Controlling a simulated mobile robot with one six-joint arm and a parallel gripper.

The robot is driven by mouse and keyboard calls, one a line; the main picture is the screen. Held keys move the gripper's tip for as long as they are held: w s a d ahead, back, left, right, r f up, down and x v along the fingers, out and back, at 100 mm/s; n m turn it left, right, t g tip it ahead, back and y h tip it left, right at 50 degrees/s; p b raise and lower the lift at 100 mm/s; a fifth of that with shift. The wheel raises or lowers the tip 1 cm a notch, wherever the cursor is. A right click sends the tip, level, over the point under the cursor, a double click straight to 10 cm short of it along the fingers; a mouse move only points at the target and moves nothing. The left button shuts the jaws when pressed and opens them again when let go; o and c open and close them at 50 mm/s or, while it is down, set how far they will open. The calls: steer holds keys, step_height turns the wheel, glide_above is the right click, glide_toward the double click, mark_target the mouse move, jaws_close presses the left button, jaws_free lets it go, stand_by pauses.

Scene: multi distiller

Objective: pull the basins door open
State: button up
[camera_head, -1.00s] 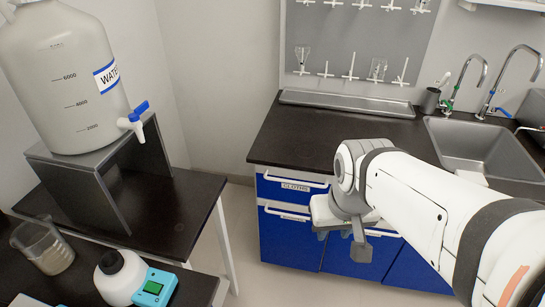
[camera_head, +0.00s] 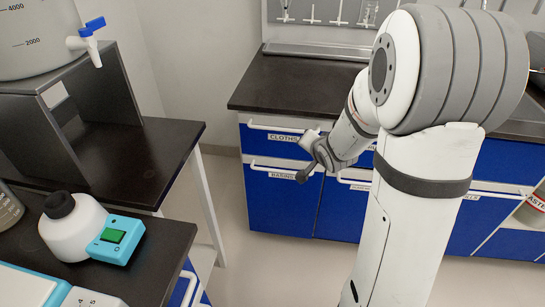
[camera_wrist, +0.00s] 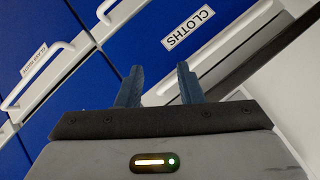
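The basins door (camera_head: 275,207) is a blue cabinet panel under the cloths drawer in the head view, and it is closed. Its white bar handle (camera_head: 266,164) runs along its top edge, above a partly covered BASINS label (camera_head: 280,175). My gripper (camera_head: 304,177) is in front of the right end of that label. In the wrist view my gripper (camera_wrist: 158,84) has its two dark fingers apart, with nothing between them. A white handle (camera_wrist: 106,12) shows beyond the fingertips, apart from them; it looks like the basins handle, but its label is out of view.
The closed cloths drawer (camera_head: 258,138) has its own white handle just above; its label (camera_wrist: 188,30) shows in the wrist view. A black table (camera_head: 150,150) stands at left, with a white bottle (camera_head: 72,228) on the lower black surface. Floor is clear between table and cabinets.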

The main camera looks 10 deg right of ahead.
steer(key=w+a+f+m+t+y+b, duration=0.1)
steer(key=w+f+m+t+y+b, duration=0.25)
steer(key=f, duration=0.75)
steer(key=m+y+b, duration=0.2)
steer(key=y+b, duration=0.2)
steer(key=b, duration=0.2)
glide_toward(280, 170)
steer(key=w+a+f, duration=0.1)
steer(key=w, duration=0.1)
steer(key=b+x, duration=0.1)
steer(key=x, duration=0.7)
steer(key=shift+s, duration=0.1)
steer(key=shift+c, duration=0.3)
jaws_close()
